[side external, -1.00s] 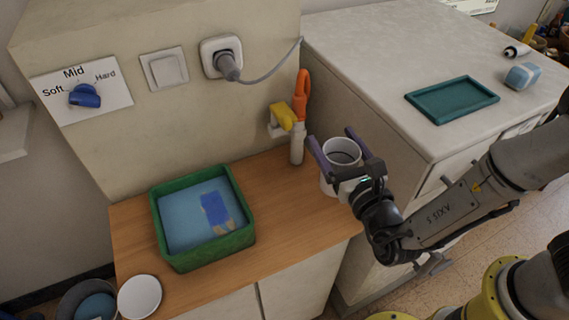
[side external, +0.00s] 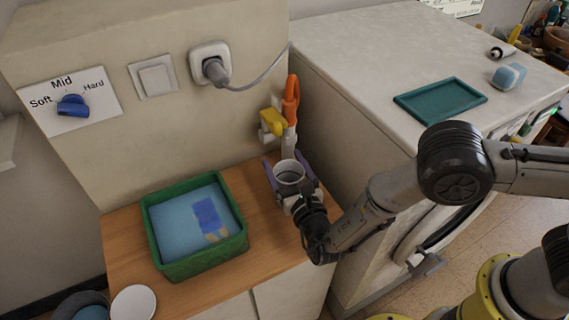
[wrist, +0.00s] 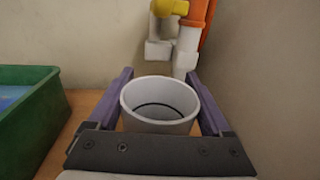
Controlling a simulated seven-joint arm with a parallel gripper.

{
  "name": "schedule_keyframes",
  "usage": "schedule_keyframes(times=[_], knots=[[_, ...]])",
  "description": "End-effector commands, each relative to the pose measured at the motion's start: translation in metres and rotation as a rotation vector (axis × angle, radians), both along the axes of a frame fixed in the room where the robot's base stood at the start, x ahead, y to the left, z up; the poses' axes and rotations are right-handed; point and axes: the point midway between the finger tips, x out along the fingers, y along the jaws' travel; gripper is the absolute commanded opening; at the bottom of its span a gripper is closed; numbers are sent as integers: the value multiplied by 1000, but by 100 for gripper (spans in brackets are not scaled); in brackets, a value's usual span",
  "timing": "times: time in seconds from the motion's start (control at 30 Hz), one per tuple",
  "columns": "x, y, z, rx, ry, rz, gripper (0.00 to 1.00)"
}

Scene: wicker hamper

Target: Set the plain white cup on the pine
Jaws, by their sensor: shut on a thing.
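The plain white cup (side external: 289,176) is upright between the two purple fingers of my gripper (side external: 282,158), which is shut on it. The cup also shows in the wrist view (wrist: 158,112), with its open rim up and a dark ring inside. It is over the back right part of the pine top (side external: 262,232), which also shows in the wrist view (wrist: 82,104). The cup's base is hidden by my gripper, so I cannot tell whether it touches the wood.
A green bin (side external: 160,255) stands left of the cup. The white appliance (side external: 345,125) rises to the right. Bare wood lies between bin and cup.

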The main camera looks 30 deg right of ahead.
Motion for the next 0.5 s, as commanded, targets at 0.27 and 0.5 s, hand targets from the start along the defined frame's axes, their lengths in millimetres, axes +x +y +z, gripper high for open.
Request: schedule_keyframes(times=[0.27,0.5], knots=[[0,0,-1,2,-2,0,5],[0,0,-4,1,0,0,100]])
